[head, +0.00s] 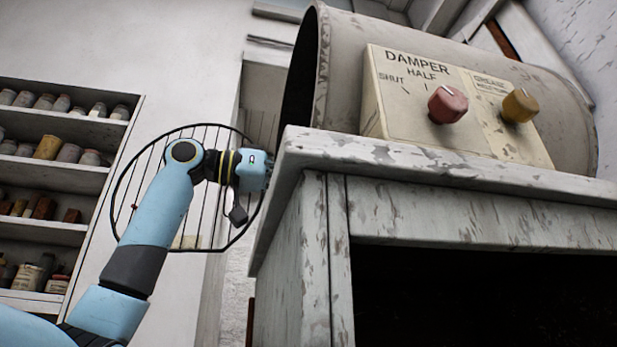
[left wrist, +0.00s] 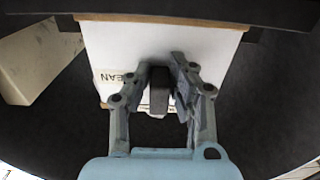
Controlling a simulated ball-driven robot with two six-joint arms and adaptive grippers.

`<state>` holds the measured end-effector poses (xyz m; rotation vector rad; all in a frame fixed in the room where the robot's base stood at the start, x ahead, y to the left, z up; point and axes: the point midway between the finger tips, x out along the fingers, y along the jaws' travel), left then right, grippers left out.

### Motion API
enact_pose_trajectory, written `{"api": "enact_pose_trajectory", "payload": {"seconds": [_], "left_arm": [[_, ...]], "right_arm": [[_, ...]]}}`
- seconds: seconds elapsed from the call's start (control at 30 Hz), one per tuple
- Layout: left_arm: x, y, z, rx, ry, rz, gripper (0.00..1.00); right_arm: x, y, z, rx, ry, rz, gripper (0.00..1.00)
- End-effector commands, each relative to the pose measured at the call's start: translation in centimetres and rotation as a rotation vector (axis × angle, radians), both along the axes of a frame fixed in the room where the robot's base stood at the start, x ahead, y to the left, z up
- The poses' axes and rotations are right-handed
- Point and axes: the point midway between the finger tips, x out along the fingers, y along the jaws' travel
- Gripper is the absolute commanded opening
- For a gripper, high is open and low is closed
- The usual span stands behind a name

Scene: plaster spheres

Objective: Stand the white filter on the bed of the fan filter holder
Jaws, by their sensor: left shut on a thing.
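In the left wrist view the white filter (left wrist: 205,45) has a white face, thin wooden edges and a label of which "EAN" shows. My left gripper (left wrist: 160,75) is shut on a dark grip on its front face. The filter stands against a dark, curved surround, with a dark bar across its top edge. I cannot tell whether its lower edge touches a bed. In the head view my left wrist (head: 250,170) reaches behind the left end of the bench, and the fingers and filter are hidden. My right gripper is not in view.
A large metal drum (head: 335,60) and a control box (head: 400,100) with red and yellow knobs sit on the worn bench (head: 400,165). A round wire grille (head: 140,190) is behind my arm. A beige block (left wrist: 40,60) stands left of the filter.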

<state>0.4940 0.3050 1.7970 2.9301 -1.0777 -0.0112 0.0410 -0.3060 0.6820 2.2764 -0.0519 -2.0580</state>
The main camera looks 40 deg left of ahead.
Motion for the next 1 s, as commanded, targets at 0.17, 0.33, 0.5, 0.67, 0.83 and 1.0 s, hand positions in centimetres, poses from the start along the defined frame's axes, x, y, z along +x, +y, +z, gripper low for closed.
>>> {"api": "enact_pose_trajectory", "payload": {"seconds": [0.17,0.33,0.5,0.67,0.83,1.0], "left_arm": [[0.0,0.0,-0.4,-0.001,-0.001,0.0,0.0],[0.0,0.0,-0.8,-0.001,-0.001,0.0,0.0],[0.0,0.0,-1.1,-0.001,-0.001,0.0,0.0],[0.0,0.0,-1.4,-0.001,-0.001,0.0,0.0],[0.0,0.0,-1.7,-0.001,-0.001,0.0,0.0],[0.0,0.0,-2.1,-0.001,-0.001,0.0,0.0]], "right_arm": [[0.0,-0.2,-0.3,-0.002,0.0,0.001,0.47],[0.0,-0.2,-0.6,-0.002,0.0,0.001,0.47],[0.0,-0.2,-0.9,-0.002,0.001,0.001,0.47],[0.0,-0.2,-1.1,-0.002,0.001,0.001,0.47],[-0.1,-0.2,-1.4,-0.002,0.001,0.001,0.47],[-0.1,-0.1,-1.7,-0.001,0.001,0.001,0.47]]}}
